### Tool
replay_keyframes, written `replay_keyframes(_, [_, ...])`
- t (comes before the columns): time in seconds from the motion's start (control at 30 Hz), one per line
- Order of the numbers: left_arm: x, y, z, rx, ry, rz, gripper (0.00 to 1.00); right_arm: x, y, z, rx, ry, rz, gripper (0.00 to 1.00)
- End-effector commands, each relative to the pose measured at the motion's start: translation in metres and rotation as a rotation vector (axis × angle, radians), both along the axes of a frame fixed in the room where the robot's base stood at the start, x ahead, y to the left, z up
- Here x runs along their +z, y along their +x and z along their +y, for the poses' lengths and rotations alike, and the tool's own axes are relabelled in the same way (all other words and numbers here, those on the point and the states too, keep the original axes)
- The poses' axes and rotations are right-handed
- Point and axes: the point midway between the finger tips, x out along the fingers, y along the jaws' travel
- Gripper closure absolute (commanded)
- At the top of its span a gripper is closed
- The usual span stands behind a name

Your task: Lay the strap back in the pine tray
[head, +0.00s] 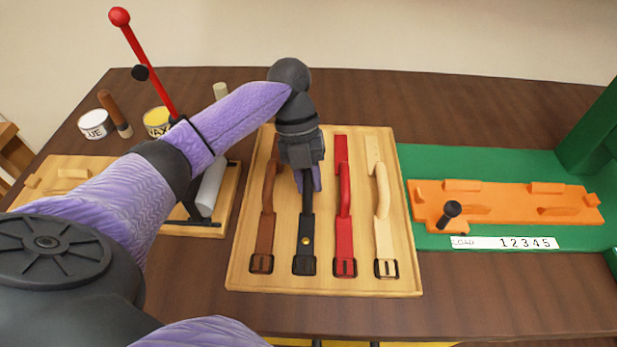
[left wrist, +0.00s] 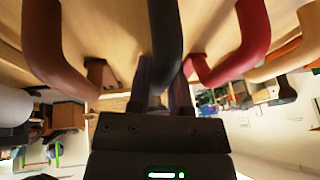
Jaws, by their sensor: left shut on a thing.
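The pine tray (head: 325,287) lies in the middle of the table with four strap places side by side. A black strap (head: 305,240) with a buckle and a brass stud lies second from the left. My left gripper (head: 311,180) is over the tray, shut on the black strap's upper part. In the left wrist view the black strap (left wrist: 165,45) runs between the fingers (left wrist: 165,88). The strap's far end is hidden behind the gripper. A brown strap (head: 267,215) lies to its left, a red strap (head: 343,210) and a cream strap (head: 381,205) to its right. My right gripper is not in view.
An orange fixture (head: 510,205) with a black knob (head: 449,212) sits on a green base (head: 470,160) at the right. A red-knobbed lever (head: 145,65), a glue tin (head: 95,124) and a wax tin (head: 157,121) stand at the left. The table front is clear.

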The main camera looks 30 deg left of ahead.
Motion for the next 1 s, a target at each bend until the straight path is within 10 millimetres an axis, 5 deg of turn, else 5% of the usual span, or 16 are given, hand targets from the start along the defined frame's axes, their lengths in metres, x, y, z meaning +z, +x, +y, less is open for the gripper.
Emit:
replay_keyframes(0.13, [-0.002,0.000,0.000,0.001,0.000,0.000,1.00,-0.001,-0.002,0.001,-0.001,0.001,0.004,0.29])
replay_keyframes(0.17, [-0.002,0.000,0.000,0.000,0.000,0.000,0.69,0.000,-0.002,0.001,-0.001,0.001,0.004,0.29])
replay_keyframes(0.3, [-0.001,0.000,0.000,0.000,0.000,0.000,0.40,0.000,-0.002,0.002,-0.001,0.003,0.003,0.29])
replay_keyframes(0.67, [0.008,0.002,0.002,0.002,0.001,-0.003,0.40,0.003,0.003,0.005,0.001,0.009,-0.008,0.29])
replay_keyframes(1.0, [0.089,0.021,0.032,0.002,0.001,-0.003,0.40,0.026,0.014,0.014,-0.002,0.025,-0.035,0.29])
